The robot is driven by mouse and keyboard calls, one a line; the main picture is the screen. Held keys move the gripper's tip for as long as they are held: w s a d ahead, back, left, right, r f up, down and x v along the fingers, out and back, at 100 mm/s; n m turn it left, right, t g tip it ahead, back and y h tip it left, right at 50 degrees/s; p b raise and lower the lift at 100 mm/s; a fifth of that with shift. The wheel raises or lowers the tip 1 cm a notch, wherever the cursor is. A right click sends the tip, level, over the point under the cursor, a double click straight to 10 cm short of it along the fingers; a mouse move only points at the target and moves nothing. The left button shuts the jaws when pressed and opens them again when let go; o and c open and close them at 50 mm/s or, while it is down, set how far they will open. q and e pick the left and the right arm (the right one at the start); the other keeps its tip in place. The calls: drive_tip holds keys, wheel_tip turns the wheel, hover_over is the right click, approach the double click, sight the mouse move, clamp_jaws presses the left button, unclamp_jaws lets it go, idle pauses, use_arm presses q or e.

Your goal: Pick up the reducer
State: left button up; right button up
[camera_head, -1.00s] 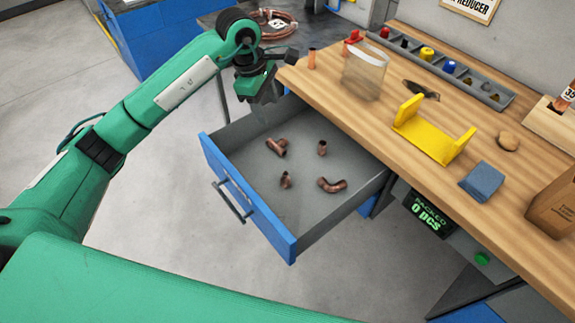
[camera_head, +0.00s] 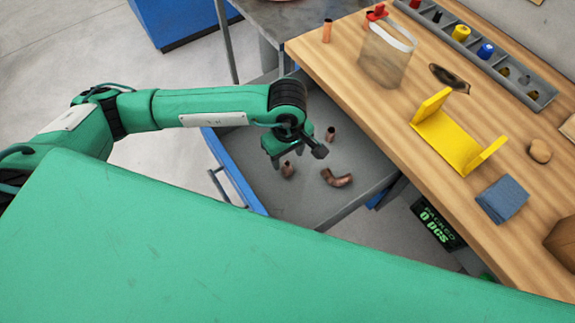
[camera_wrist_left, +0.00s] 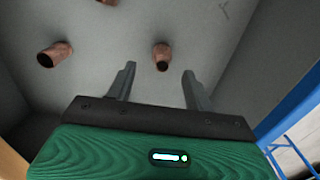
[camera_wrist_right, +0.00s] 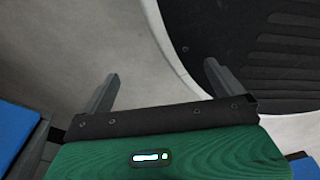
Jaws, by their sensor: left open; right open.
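A short copper fitting (camera_head: 288,170), apparently the reducer, lies in the open drawer below my left gripper (camera_head: 282,157). In the left wrist view this fitting (camera_wrist_left: 162,56) shows between and beyond the fingertips, one dark open end facing the camera. My left gripper (camera_wrist_left: 159,70) is open and empty, apart from the fitting. A bent copper elbow (camera_head: 337,178) lies to its right in the drawer, and another short copper piece (camera_head: 330,133) stands farther back. My right gripper (camera_wrist_right: 161,69) is open and empty in its wrist view.
The grey drawer (camera_head: 300,208) has a blue front and side walls around the fittings.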

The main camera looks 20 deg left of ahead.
sight(287, 164)
use_arm(q)
drive_tip(key=shift+s+f, duration=0.15)
drive_tip(key=shift+f, duration=0.3)
wheel_tip(287, 164, down, 4)
drive_tip(key=shift+r+p, duration=0.15)
drive_tip(key=shift+p, duration=0.6)
drive_tip(key=shift+f, duration=0.45)
use_arm(e)
drive_tip(key=shift+s+d+r, duration=0.1)
drive_tip(key=shift+s+d, duration=0.05)
drive_tip(key=shift+s, duration=0.45)
drive_tip(key=shift+s+d+r, duration=0.1)
drive_tip(key=shift+s, duration=0.5)
use_arm(q)
drive_tip(key=shift+c, duration=0.2)
drive_tip(key=c, duration=1)
use_arm(e)
drive_tip(key=shift+w+a, duration=0.2)
drive_tip(key=shift+a, duration=0.2)
